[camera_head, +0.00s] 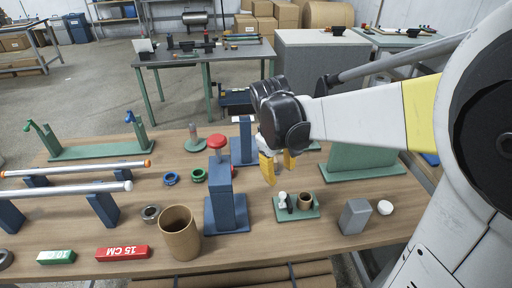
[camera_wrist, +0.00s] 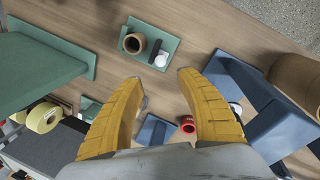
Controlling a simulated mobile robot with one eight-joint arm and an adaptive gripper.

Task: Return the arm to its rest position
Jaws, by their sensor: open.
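My gripper (camera_head: 278,167) has yellow fingers and hangs over the wooden table, between the blue stand with the red knob (camera_head: 218,142) and the green plate at the right. In the wrist view my gripper (camera_wrist: 163,98) shows two yellow fingers spread apart with nothing between them. The arm reaches in from the right side of the head view. A small green tray (camera_head: 312,213) with a brown cup (camera_head: 305,201) and a white-topped item sits on the table in front of the gripper; the tray also shows ahead of the fingers in the wrist view (camera_wrist: 128,47).
Two rods (camera_head: 70,190) rest on blue supports at left. Another table (camera_head: 210,54) stands behind.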

